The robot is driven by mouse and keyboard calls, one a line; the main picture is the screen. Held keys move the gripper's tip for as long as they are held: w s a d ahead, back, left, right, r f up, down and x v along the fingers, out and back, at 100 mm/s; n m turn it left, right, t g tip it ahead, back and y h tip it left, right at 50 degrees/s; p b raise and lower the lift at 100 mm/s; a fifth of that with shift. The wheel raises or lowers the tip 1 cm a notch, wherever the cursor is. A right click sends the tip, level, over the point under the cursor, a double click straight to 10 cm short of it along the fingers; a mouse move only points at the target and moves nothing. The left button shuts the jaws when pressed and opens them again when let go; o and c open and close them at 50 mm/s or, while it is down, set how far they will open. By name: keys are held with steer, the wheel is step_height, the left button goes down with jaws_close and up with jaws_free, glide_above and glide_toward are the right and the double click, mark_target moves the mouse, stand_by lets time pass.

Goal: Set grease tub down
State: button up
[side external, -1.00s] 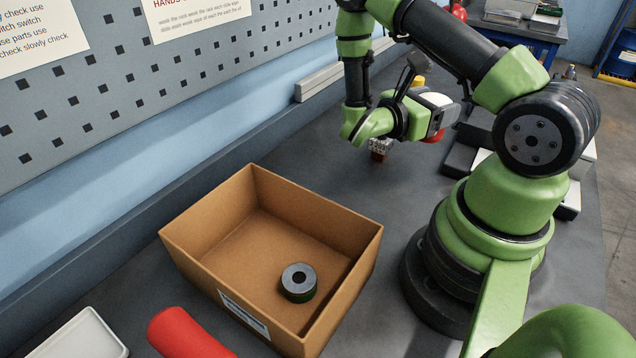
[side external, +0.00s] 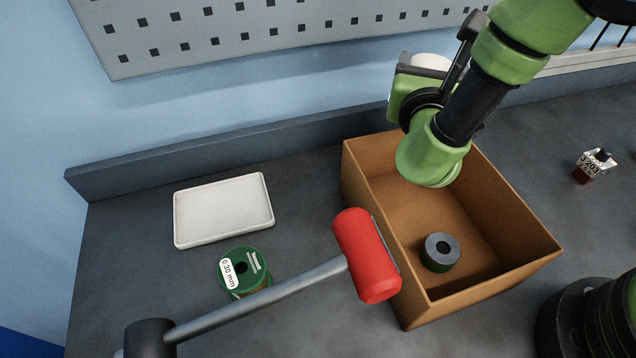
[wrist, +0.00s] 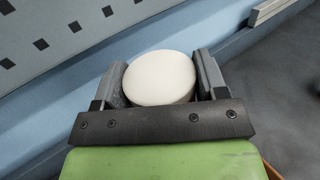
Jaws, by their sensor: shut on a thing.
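My gripper (wrist: 160,85) is shut on a white round tub (wrist: 161,78), with one dark jaw on each side of it in the wrist view. I take this to be the grease tub. In the side view the tub's white top (side external: 432,62) shows partly behind my gripper (side external: 415,85), high over the back of the cardboard box. The tub's lower part is hidden. In the wrist view the blue wall lies beyond the tub.
The open cardboard box (side external: 490,287) holds a dark ring-shaped roll (side external: 441,252). A white tray (side external: 224,210) lies empty at left. A green wire spool (side external: 245,272) and a red-headed mallet (side external: 366,255) are in front. A small labelled block (side external: 594,165) stands at right.

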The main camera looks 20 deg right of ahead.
steer(key=w+a+f+n+t+y, duration=0.1)
steer(key=a+n+y, duration=0.15)
steer(key=a, duration=0.35)
steer(key=w+a+f+n+t+y, duration=0.1)
steer(key=w+a+n+t+y, duration=0.1)
steer(key=a+y, duration=0.35)
steer(key=shift+n+y, duration=0.3)
steer(key=shift+n, duration=0.25)
steer(key=shift+s+a+f, duration=0.4)
steer(key=shift+a+f, duration=0.65)
steer(key=shift+f, duration=0.65)
steer(key=shift+s+a+f, duration=0.4)
steer(key=shift+a+f, duration=0.65)
steer(key=shift+f, duration=0.65)
steer(key=shift+s+a+f, duration=0.4)
steer(key=shift+a+f, duration=0.65)
steer(key=shift+f, duration=0.65)
steer(key=shift+f, duration=0.15)
steer(key=o, duration=0.9)
steer(key=shift+s, duration=0.2)
steer(key=shift+s+a, duration=0.15)
steer(key=shift+s, duration=1.7)
